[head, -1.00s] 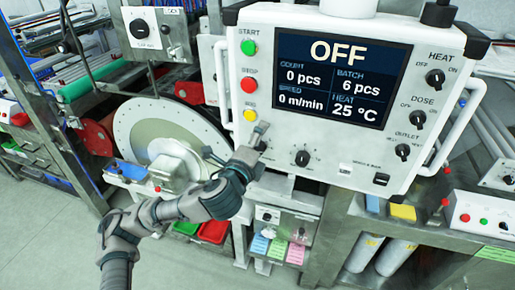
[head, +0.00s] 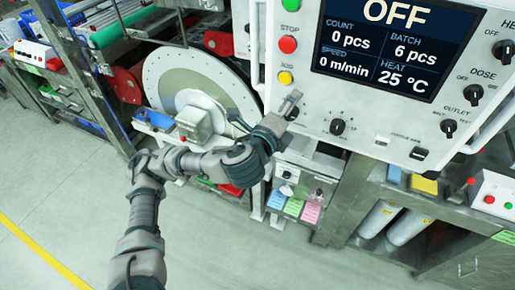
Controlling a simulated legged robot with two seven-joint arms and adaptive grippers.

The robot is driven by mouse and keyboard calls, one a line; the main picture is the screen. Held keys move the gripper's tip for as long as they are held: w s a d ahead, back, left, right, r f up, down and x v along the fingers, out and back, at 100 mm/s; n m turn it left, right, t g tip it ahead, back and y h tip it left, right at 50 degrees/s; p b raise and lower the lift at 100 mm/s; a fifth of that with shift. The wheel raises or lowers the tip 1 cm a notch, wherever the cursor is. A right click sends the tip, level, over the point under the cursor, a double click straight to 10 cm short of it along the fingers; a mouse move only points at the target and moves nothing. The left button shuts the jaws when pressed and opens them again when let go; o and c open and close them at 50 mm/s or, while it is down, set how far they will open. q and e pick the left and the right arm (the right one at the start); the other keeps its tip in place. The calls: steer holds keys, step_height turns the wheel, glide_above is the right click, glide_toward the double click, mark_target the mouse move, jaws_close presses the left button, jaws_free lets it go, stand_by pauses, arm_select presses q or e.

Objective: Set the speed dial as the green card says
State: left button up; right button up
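The control panel's screen (head: 390,45) reads OFF, with speed 0 m/min. A black dial (head: 337,127) with scale marks sits below the screen. Another dark knob (head: 292,113) to its left is mostly hidden by my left gripper. Their labels are too small to read. My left gripper (head: 289,105) is at the panel's lower left, in front of that knob; I cannot tell whether its fingers touch or grip it. The green card (head: 293,207) hangs below the panel between a blue card (head: 277,201) and a pink card (head: 311,212); its writing is unreadable. My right gripper is out of view.
Start-side buttons, red (head: 288,45) and yellow (head: 286,78), sit above my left gripper. More knobs line the panel's right side, such as the dose knob (head: 474,95). A large white disc (head: 175,70) stands behind my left arm. The floor at lower left is clear.

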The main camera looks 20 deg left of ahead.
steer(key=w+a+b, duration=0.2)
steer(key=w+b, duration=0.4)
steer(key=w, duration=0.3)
arm_select(q)
steer(key=s+a+b, duration=0.2)
steer(key=s+b, duration=0.5)
steer(key=s, duration=1)
steer(key=shift+s+r+b, duration=0.15)
steer(key=shift+s+b, duration=0.05)
steer(key=shift+b, duration=0.1)
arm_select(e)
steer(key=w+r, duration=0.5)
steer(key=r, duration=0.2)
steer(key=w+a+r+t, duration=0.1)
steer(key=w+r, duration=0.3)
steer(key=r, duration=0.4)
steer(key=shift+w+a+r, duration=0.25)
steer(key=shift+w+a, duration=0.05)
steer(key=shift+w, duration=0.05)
